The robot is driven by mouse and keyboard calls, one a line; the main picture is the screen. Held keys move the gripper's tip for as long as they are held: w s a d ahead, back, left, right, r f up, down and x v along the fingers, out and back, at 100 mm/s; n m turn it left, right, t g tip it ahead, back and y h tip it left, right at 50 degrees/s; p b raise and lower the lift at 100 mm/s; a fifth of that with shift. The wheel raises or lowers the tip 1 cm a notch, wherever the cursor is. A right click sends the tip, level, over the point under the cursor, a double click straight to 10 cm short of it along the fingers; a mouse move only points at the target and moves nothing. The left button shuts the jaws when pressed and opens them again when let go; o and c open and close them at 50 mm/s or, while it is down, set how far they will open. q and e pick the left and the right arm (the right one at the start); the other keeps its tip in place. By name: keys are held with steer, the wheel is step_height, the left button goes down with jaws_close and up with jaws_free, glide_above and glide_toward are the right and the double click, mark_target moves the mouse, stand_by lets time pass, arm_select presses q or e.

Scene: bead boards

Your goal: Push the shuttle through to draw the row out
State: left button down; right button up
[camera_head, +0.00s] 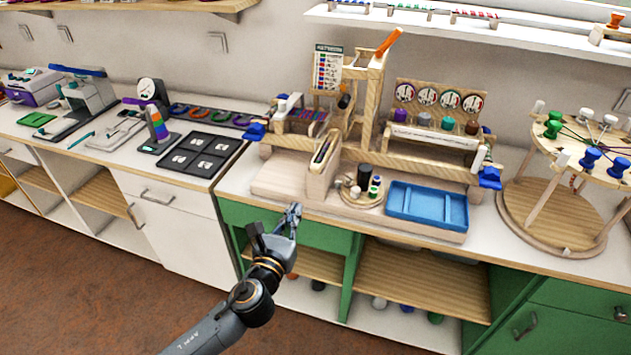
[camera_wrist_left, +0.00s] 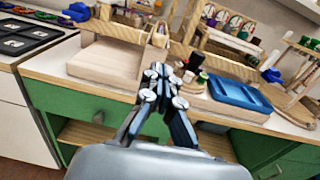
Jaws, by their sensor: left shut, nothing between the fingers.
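A wooden bead-board frame (camera_head: 366,105) stands on the counter, with a light wooden board (camera_head: 281,176) at its front left. A narrow upright wooden block (camera_head: 321,172) with a dark slot in its top stands at the front of the frame. I cannot tell for sure which piece is the shuttle. My left gripper (camera_head: 294,210) is shut and empty, in front of the counter edge, apart from the block. In the left wrist view the shut fingers (camera_wrist_left: 160,72) point toward the frame, hiding part of the block. My right gripper is not in view.
A blue tray (camera_head: 427,206) and a round stand with small bottles (camera_head: 362,189) sit right of the block. Blue clamps (camera_head: 254,131) stick out at the frame's ends. A round wooden stand with pegs (camera_head: 567,170) is at the far right. A black panel (camera_head: 201,155) lies left.

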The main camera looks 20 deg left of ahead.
mark_target(314, 171)
arm_select(q)
steer(key=w, duration=1.1)
steer(key=shift+w+f+p, duration=0.15)
steer(key=shift+w+p, duration=0.1)
steer(key=shift+p, duration=0.15)
steer(key=shift+w, duration=0.65)
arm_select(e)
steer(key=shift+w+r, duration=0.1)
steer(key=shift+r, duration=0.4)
arm_select(q)
steer(key=w+b, duration=0.1)
steer(key=w, duration=0.3)
steer(key=shift+w+d, duration=0.1)
steer(key=shift+w, duration=0.3)
steer(key=shift+s, duration=0.1)
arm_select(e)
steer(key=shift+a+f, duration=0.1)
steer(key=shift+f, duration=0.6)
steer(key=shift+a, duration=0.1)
